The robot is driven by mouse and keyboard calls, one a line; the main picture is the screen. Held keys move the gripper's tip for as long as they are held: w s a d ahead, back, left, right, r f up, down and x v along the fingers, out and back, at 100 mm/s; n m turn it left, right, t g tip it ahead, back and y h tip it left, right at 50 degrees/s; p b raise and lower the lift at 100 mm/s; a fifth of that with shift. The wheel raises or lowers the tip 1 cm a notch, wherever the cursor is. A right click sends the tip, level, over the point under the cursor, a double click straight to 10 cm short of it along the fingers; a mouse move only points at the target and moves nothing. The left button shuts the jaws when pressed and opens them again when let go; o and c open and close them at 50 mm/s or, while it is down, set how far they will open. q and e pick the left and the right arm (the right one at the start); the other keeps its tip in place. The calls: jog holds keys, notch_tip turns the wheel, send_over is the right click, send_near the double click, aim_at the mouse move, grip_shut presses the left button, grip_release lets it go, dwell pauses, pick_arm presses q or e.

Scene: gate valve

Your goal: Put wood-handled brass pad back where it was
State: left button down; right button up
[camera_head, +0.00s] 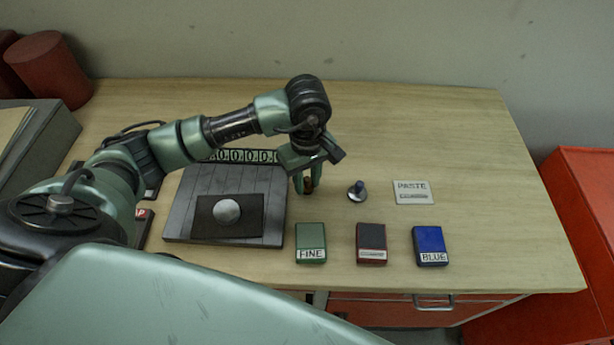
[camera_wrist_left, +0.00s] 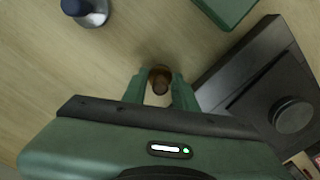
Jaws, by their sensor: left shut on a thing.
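My left gripper (camera_head: 308,186) points down over the bench, just right of the grey slatted board. It is shut on the brown wooden handle (camera_wrist_left: 160,76) of the wood-handled brass pad, which shows between the two green fingers in the left wrist view. The handle also shows as a small brown patch in the head view (camera_head: 309,184). The brass part is hidden, and I cannot tell whether the pad touches the bench. My right gripper is not in view.
A blue-knobbed pad (camera_head: 357,191) stands right of the gripper, beside a PASTE plate (camera_head: 413,187). FINE (camera_head: 310,240), dark red (camera_head: 371,240) and BLUE (camera_head: 430,242) blocks line the front. The slatted board (camera_head: 182,215) bears a dark block with a silver disc (camera_head: 227,210). The bench's back right is clear.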

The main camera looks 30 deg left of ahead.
aim_at(308, 177)
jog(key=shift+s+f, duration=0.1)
pick_arm(q)
jog(key=shift+f+b, duration=0.2)
jog(key=shift+b, duration=0.1)
jog(key=c, duration=1.3)
grip_release()
jog(key=shift+r, duration=0.1)
jog(key=shift+o, duration=1)
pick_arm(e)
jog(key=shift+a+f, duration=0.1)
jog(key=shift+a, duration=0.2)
pick_arm(q)
jog(key=shift+r+p, duration=0.2)
jog(key=shift+p, duration=0.1)
jog(key=shift+r+b, duration=0.2)
jog(key=shift+b, duration=0.1)
notch_tip(308, 177, up, 10)
jog(key=b, duration=0.3)
jog(key=shift+w, duration=0.1)
jog(key=shift+r, duration=0.75)
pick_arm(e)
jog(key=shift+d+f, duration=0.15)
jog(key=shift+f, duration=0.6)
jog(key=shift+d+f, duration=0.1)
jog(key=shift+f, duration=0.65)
